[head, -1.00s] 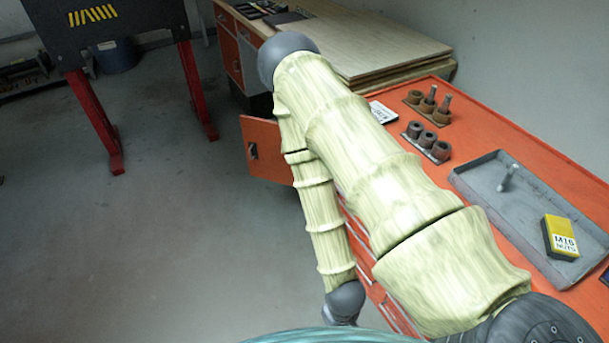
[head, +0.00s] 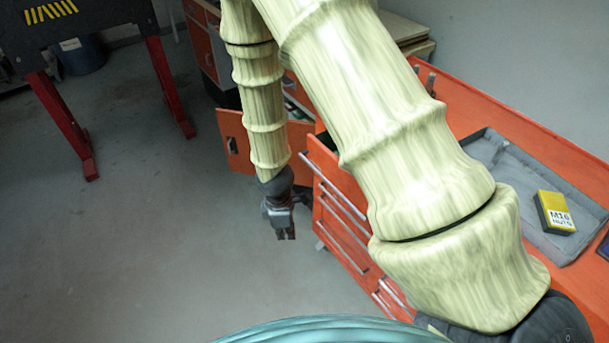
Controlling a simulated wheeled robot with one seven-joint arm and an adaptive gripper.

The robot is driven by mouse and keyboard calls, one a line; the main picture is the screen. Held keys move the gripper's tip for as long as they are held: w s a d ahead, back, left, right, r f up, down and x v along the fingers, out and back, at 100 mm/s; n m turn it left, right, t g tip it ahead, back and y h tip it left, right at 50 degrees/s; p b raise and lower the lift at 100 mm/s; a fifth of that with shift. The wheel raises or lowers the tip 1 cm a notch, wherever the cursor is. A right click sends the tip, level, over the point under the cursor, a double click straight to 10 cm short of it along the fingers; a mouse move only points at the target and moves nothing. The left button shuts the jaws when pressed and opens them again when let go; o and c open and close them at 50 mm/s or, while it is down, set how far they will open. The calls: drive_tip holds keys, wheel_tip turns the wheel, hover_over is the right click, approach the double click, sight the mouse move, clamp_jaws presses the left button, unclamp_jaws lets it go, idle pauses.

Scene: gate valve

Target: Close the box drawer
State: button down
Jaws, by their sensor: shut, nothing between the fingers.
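The orange workbench (head: 541,122) stands on the right, with orange drawer fronts and pale bar handles (head: 336,190) on its side. The upper drawer front (head: 326,160) seems to stand out from the bench, with a dark gap behind its top edge. My arm covers much of this side, so how far it is out cannot be told. My gripper (head: 286,236) hangs fingers down over the floor, left of the drawer fronts. It is shut and empty, with a visible gap to the handles.
An orange door (head: 238,143) stands open behind my forearm. A grey tray (head: 488,150) on the bench holds a yellow M16 nuts box (head: 554,213). A dark stand with red legs (head: 168,85) is at the left. The floor (head: 130,250) at front left is clear.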

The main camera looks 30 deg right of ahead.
sight(330, 158)
drive_tip(key=w+d+r+n+t+h+b, duration=0.1)
drive_tip(key=w+d+r+n+h, duration=0.15)
drive_tip(key=w+r, duration=0.45)
drive_tip(key=w+d+r+n+h+b, duration=0.1)
drive_tip(key=w+d+r+n, duration=0.3)
drive_tip(key=r, duration=0.4)
drive_tip(key=w+d+f+p, duration=0.1)
drive_tip(key=d+f+p, duration=0.1)
drive_tip(key=d+f, duration=0.4)
drive_tip(key=shift+p+x, duration=0.4)
drive_tip(key=shift+x, duration=1.15)
drive_tip(key=shift+a, duration=0.1)
drive_tip(key=d, duration=0.3)
drive_tip(key=d+p, duration=0.1)
drive_tip(key=d, duration=0.2)
drive_tip(key=d+p, duration=0.1)
drive_tip(key=d, duration=0.2)
drive_tip(key=shift+w+d, duration=0.25)
drive_tip(key=shift+w, duration=0.15)
